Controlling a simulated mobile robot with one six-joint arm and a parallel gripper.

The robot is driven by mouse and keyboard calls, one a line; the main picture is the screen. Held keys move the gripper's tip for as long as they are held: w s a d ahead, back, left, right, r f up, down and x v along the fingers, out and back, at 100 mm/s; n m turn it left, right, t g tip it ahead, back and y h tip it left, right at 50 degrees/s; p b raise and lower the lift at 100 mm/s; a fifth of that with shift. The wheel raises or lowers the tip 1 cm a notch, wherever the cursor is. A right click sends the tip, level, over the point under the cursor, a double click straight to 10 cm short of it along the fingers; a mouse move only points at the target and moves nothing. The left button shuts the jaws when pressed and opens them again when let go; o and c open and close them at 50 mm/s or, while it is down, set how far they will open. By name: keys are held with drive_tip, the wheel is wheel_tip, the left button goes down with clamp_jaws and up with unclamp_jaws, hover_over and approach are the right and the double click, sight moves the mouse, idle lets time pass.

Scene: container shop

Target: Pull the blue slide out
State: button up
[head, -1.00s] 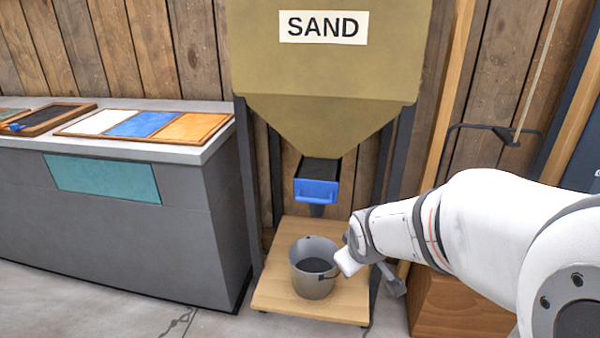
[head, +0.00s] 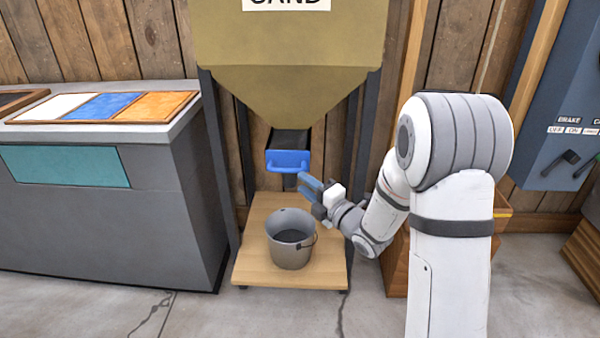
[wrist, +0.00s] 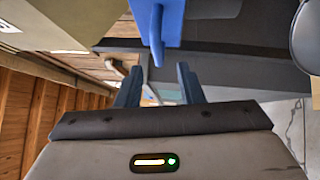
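The blue slide (head: 288,161) sits under the spout of the sand hopper (head: 290,85), with its looped handle facing me. My gripper (head: 309,183) is just below and to the right of the handle in the head view. In the wrist view my gripper (wrist: 160,80) has its two dark blue fingers apart with nothing between their pads. The slide's blue handle (wrist: 157,50) hangs in from the top, its lower end in line with the gap between the fingertips. I cannot tell whether they touch.
A grey bucket (head: 291,240) stands on a wooden platform (head: 255,270) below the slide. Dark hopper legs (head: 219,180) flank it. A grey counter (head: 100,210) is at left. A blue control panel (head: 570,100) is at right.

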sight(288, 170)
drive_tip(key=b+x, duration=0.1)
drive_tip(key=x, duration=0.6)
drive_tip(key=shift+w+a+r, duration=0.15)
drive_tip(key=shift+w+r, duration=0.05)
clamp_jaws()
idle(0.5)
